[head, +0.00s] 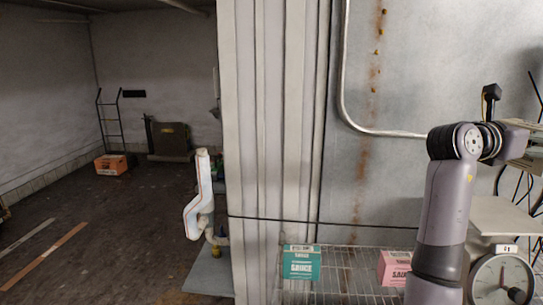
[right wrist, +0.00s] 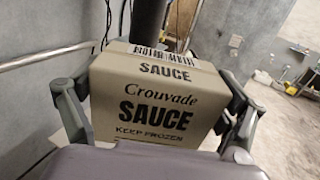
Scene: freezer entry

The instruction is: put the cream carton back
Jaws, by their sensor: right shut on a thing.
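The cream carton (right wrist: 158,105), printed "Crouvade SAUCE" and "KEEP FROZEN", fills the middle of the right wrist view. My right gripper (right wrist: 156,112) is shut on it, with one finger against each side. In the head view, a part of the cream carton (head: 535,151) shows at the right edge beyond my raised right arm, above the scale. The gripper's fingers cannot be made out there. My left gripper is not in view.
A teal sauce carton (head: 300,263) and a pink carton (head: 394,268) sit on a wire rack (head: 345,262). A dial scale (head: 500,278) stands at right, close to my right arm. A bent pipe (head: 342,85) runs along the wall. Open floor lies at left.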

